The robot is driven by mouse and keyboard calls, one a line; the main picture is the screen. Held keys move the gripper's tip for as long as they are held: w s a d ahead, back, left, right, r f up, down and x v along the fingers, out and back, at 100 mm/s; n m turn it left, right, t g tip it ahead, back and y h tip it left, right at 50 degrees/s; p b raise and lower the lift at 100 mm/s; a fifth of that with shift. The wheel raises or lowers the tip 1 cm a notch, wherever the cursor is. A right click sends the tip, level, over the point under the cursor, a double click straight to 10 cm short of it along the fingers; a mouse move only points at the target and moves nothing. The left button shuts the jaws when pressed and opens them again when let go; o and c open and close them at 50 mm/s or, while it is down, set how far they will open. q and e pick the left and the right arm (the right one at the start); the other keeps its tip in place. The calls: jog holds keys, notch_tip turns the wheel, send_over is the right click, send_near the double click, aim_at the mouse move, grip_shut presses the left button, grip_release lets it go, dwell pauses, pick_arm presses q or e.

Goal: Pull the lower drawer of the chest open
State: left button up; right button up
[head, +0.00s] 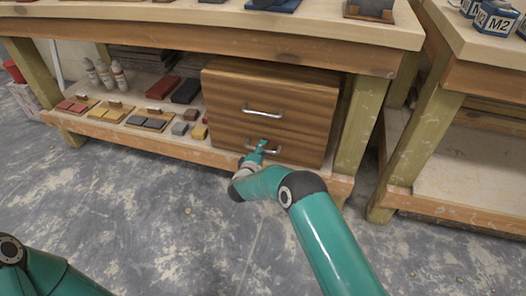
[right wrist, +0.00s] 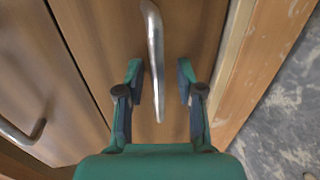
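The wooden chest (head: 272,93) stands on the bench's lower shelf and has two drawers with metal bar handles. The lower drawer (head: 300,153) looks shut, and its handle (head: 273,151) shows in the head view. My right gripper (head: 261,146) is at this handle, partly covering its left part. In the right wrist view, the handle (right wrist: 155,50) runs between the two fingers of my right gripper (right wrist: 161,78), which is open with a gap on each side. The upper drawer's handle (right wrist: 25,132) is at the left there. My left gripper is out of view.
The chest sits between the bench's lower shelf (head: 160,145) and its top (head: 200,18). A wooden leg (head: 355,125) stands close to its right. The floor (head: 180,220) in front is clear.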

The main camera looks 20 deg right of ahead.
jog(key=shift+c, duration=0.3)
grip_shut()
